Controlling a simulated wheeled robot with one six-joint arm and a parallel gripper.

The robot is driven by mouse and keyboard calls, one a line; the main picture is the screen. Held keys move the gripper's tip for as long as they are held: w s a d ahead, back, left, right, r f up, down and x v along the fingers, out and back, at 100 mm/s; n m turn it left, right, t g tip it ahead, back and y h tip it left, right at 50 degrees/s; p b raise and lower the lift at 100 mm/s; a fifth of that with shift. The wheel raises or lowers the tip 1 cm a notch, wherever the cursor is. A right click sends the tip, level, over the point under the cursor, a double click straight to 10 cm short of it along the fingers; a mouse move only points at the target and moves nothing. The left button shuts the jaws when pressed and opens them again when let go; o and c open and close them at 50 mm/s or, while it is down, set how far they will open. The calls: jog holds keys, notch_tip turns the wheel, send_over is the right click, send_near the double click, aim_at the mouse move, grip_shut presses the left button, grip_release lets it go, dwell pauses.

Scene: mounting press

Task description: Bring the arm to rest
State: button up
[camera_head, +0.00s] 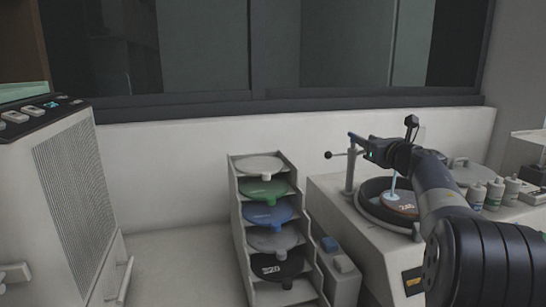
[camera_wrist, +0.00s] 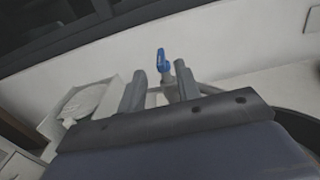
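My gripper (camera_head: 368,150) is at the end of my arm, pointing left over the grey machine (camera_head: 333,201) on the right. It is by a grey post (camera_head: 349,177) that has a blue lever at its top and a black-knobbed arm to the left. In the wrist view, my two fingers (camera_wrist: 160,90) stand apart. The blue lever (camera_wrist: 162,60) shows beyond them, with a pale post below it seen through the gap. No held object is visible. I cannot tell whether the fingers touch the post.
A round dark-rimmed bowl (camera_head: 371,212) with a brown labelled disc (camera_head: 399,202) lies below my arm. A rack (camera_head: 240,217) of coloured discs stands left of the machine. Several small bottles (camera_head: 494,193) stand at the right. A cabinet (camera_head: 71,190) is far left; counter between is clear.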

aim_at(354, 134)
jog(key=p+x, duration=0.2)
jog(key=x, duration=0.5)
jog(key=shift+w, duration=0.25)
